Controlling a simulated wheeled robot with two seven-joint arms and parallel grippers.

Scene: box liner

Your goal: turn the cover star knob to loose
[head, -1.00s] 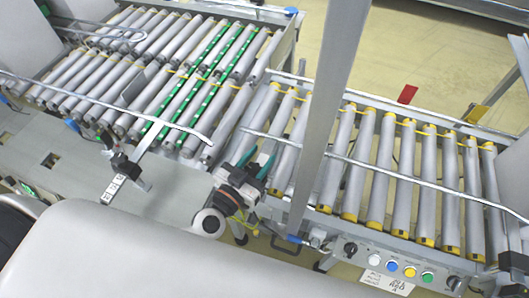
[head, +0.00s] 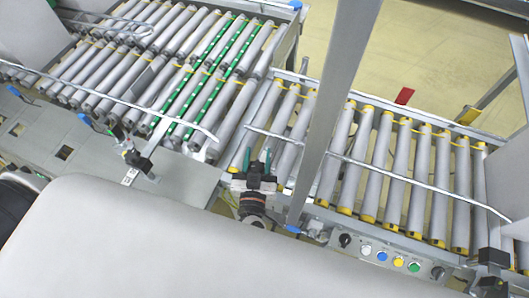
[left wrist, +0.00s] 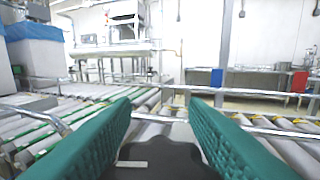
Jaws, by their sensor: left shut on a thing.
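My left gripper (head: 257,161) stands at the near edge of the rollers in the head view, its teal fingers pointing away from me. In the left wrist view its two green ribbed fingers (left wrist: 160,125) stand on both sides of a dark lobed piece with a short pale mark, which looks like the star knob (left wrist: 165,158). The gripper is shut on this knob. The knob's lower part is cut off by the frame. In the head view I cannot make the knob out apart from the dark gripper body. My right gripper is not in view.
A grey upright post (head: 335,110) stands just right of the gripper. Roller conveyors (head: 400,170) lie beyond, with a thin guide rail (head: 400,178) across them. A control panel with coloured buttons (head: 382,257) is at the lower right. A black clamp (head: 135,157) is at the left.

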